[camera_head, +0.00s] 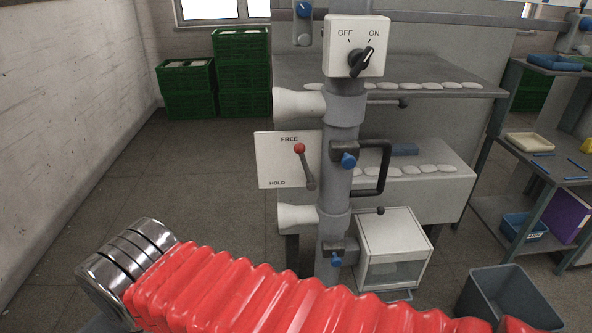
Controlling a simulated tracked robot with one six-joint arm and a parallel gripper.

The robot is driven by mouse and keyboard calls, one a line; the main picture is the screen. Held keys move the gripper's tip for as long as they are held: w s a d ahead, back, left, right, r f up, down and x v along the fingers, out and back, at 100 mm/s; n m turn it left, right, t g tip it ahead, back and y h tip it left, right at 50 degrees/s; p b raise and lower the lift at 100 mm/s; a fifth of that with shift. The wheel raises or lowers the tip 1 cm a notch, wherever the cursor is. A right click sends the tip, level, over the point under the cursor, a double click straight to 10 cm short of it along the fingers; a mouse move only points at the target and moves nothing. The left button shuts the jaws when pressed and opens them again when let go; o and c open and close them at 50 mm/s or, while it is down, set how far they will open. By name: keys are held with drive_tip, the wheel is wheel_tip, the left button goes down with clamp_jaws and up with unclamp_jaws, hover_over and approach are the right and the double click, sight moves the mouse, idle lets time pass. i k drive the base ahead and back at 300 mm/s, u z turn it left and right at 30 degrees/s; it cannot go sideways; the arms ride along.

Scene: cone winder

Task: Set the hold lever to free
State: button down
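The hold lever (306,168) is a grey rod with a red ball knob (300,148) on a white plate (268,160). The plate reads FREE at the top and HOLD at the bottom. The lever tilts up and slightly left from its pivot at the plate's lower right, with its knob just below the word FREE. The plate sits at the left side of a grey post (337,190). Nothing touches the lever. My arm, in a red ribbed sleeve with a chrome end section, crosses the bottom of the view. My gripper's fingers are not in view.
Above is a switch box (340,60) marked OFF and ON, its black knob turned toward ON. White cones (299,103) jut left from the post. A black handle (384,165) and blue knobs are at its right. Green crates (240,85) stand behind; open floor lies left.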

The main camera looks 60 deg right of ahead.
sight(298, 148)
drive_tip(key=k, duration=1.2)
drive_tip(key=u, duration=0.45)
drive_tip(key=i, duration=1.65)
drive_tip(key=z, duration=0.45)
